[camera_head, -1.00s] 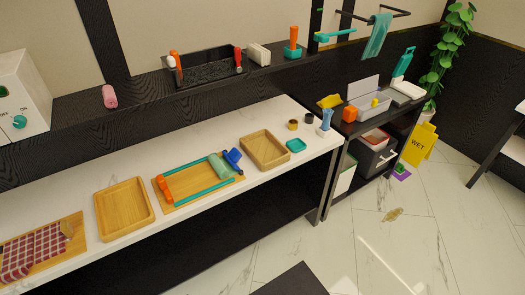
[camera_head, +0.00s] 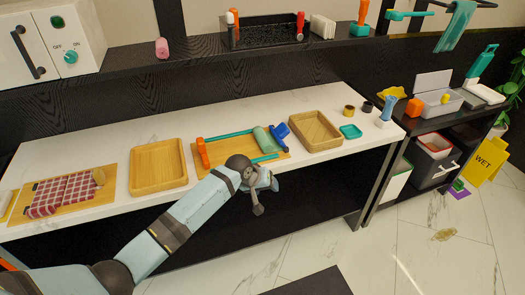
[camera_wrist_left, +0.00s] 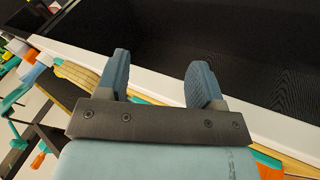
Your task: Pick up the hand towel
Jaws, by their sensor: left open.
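A teal towel (camera_head: 458,27) hangs over a dark rail at the upper right in the head view. A red-and-white checked cloth (camera_head: 66,193) lies folded on a wooden board at the left end of the white counter. My left gripper (camera_wrist_left: 161,82) is open with nothing between its fingers in the wrist view. In the head view my left arm reaches from the lower left to the counter's front edge, far from the hanging towel; the fingertips are not clear there. My right gripper is not in view.
The white counter (camera_head: 115,145) holds wooden trays (camera_head: 159,167) and a board with a teal-and-orange frame. A dark shelf (camera_head: 195,57) runs above it. A cart (camera_head: 440,125) with boxes stands at the right, near a yellow wet-floor sign (camera_head: 487,160). Floor is open in front.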

